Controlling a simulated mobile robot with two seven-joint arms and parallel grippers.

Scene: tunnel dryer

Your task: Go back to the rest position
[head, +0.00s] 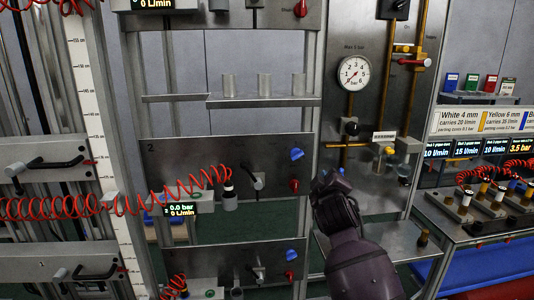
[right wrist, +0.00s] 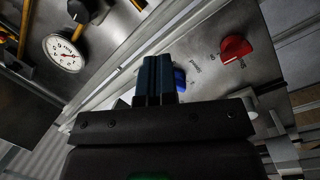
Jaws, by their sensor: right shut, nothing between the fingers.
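My right gripper (head: 328,182) is dark and stands in front of the upright between the numbered panels and the gauge panel. In the right wrist view its two dark blue fingers (right wrist: 155,75) are together, with nothing between them. A blue knob (right wrist: 180,79) shows just beside the fingers in that view, partly hidden; I cannot tell whether they touch. A red knob (right wrist: 235,47) lies further right on the same metal panel. My left gripper is not in view.
Panel 2 (head: 215,160) carries a blue knob (head: 297,153) and a red coiled hose (head: 130,202). A round pressure gauge (head: 354,73) is above my right gripper. A shelf with metal cups (head: 264,85) is at upper middle. A bench with displays (head: 480,148) stands at right.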

